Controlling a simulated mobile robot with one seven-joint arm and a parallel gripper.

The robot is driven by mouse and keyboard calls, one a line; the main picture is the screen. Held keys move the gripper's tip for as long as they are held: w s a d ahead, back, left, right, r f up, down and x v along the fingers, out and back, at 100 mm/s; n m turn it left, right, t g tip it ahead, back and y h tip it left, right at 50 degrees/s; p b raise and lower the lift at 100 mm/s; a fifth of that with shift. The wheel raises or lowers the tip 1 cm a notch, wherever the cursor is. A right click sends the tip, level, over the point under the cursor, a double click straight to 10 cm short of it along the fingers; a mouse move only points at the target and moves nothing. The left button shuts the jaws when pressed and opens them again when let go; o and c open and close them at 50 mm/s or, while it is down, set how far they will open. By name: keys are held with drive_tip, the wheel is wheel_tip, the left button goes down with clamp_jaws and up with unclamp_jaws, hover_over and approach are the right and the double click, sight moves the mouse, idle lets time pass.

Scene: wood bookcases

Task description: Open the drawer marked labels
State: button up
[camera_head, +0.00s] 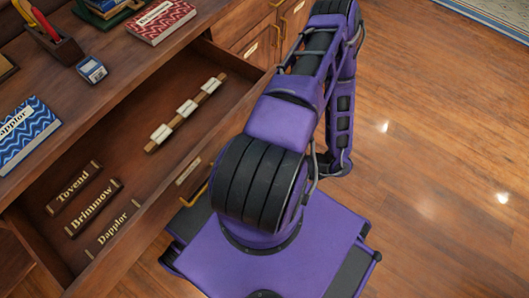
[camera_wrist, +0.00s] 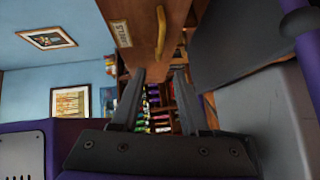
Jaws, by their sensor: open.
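In the wrist view a wood drawer front bears a pale plate reading LABELS (camera_wrist: 121,33) and a curved brass handle (camera_wrist: 161,32). My gripper (camera_wrist: 159,73) is open and empty, its two dark fingers apart just below the handle in the picture. The handle does not appear to be between them. In the head view a drawer (camera_head: 150,205) stands pulled out, with wooden nameplates and a rod of white pieces inside. Its front plate (camera_head: 188,171) is too small to read, and its brass handle (camera_head: 194,194) is partly hidden by my arm. My gripper is hidden there.
Closed drawers (camera_head: 252,45) with plates and brass handles stand beyond the open one. The top (camera_head: 110,75) holds a blue book (camera_head: 25,135), a red book (camera_head: 160,18), a small blue device (camera_head: 91,69) and a tool holder (camera_head: 55,45). Wood floor (camera_head: 440,170) is clear at right.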

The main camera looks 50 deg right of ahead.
drive_tip(key=shift+v, duration=1.1)
drive_tip(key=shift+d, duration=0.1)
